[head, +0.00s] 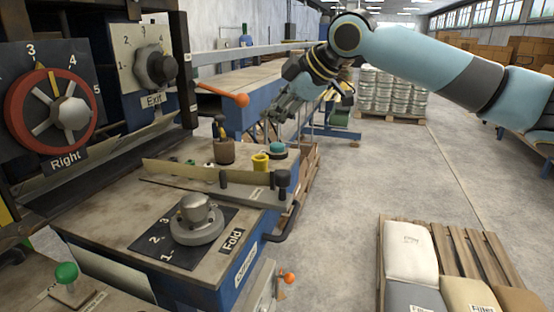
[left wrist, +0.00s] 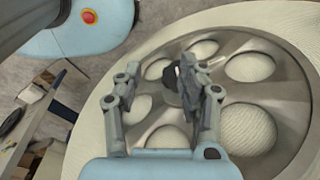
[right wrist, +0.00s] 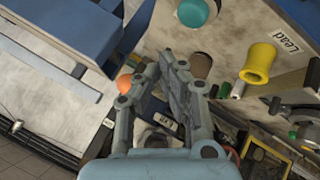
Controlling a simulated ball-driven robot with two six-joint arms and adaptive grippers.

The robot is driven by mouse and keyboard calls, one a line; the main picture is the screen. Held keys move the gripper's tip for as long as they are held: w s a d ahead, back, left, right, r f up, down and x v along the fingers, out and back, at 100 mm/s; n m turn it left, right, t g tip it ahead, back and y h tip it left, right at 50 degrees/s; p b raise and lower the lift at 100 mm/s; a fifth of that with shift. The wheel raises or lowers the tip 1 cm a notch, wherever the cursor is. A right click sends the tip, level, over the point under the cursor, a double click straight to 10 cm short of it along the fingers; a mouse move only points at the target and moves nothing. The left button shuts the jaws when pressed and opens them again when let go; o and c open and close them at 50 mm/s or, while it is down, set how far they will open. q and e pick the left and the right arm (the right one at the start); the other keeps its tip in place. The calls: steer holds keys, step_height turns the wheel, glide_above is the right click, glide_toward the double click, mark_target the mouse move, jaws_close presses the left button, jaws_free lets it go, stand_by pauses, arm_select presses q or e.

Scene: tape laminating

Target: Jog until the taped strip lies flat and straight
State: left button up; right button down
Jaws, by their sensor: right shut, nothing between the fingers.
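My right gripper (head: 272,115) is shut and empty, above and apart from the button in the head view. A pale strip (head: 205,177) runs across the tabletop along the guide; I cannot tell whether it is tape or lies flat. My left gripper (left wrist: 160,76) is open in front of a spoked reel (left wrist: 230,60). A dark knob lies between its fingers in that view; contact is unclear.
The Fold dial (head: 196,222) is nearer, with a green button (head: 66,273) at lower left. An orange-tipped lever (head: 236,99) sticks out.

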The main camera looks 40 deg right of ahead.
mark_target(275, 145)
steer(key=shift+f+b, duration=0.4)
steer(key=shift+f, duration=1.25)
steer(key=shift+f, duration=0.1)
steer(key=shift+f, duration=0.3)
